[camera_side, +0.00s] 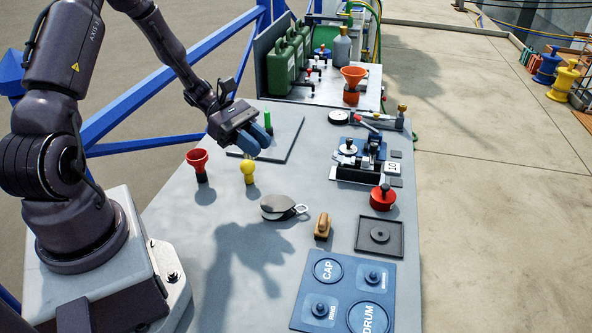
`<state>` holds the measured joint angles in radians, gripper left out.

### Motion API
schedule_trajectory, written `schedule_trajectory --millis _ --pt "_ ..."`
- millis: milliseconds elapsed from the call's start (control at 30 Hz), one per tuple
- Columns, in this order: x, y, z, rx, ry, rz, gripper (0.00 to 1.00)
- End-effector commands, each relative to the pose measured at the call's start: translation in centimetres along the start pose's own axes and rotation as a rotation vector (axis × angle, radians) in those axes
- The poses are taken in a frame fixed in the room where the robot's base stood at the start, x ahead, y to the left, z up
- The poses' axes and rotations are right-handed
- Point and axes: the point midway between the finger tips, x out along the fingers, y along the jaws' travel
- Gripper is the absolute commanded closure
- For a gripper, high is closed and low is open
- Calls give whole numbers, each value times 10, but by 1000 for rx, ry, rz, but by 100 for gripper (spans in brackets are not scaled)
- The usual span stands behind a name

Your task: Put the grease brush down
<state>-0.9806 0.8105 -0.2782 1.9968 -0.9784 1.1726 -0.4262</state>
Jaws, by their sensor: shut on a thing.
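My gripper (260,141), with blue fingertips, is over the left part of the grey bench, near the front edge of a flat grey board. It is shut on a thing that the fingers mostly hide. A slim green upright piece (267,117) shows just above the fingertips. It may be the handle of the grease brush, but I cannot tell whether it is held or stands behind. The brush's bristle end cannot be made out. A yellow ball-topped piece (248,168) stands just below the gripper in the picture.
A red cup (198,162) stands left of the yellow piece. A pulley block (279,207) and a small wooden-topped piece (323,226) lie nearer the front. A blue labelled board (335,300), a dark square tray (361,244) and a red pot (383,198) fill the right. Bare bench remains front left.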

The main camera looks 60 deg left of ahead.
Motion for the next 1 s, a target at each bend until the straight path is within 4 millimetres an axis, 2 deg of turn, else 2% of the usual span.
schedule_trajectory --millis 367,500,700,867,1000 --pt "25 81 -32 -7 -3 -2 100" --pt "38 103 -56 -10 -4 -2 100" --pt "48 122 -77 -9 -4 -1 100" --pt "51 128 -83 -9 -3 -1 100" --pt "59 130 -101 -11 -3 -2 100"
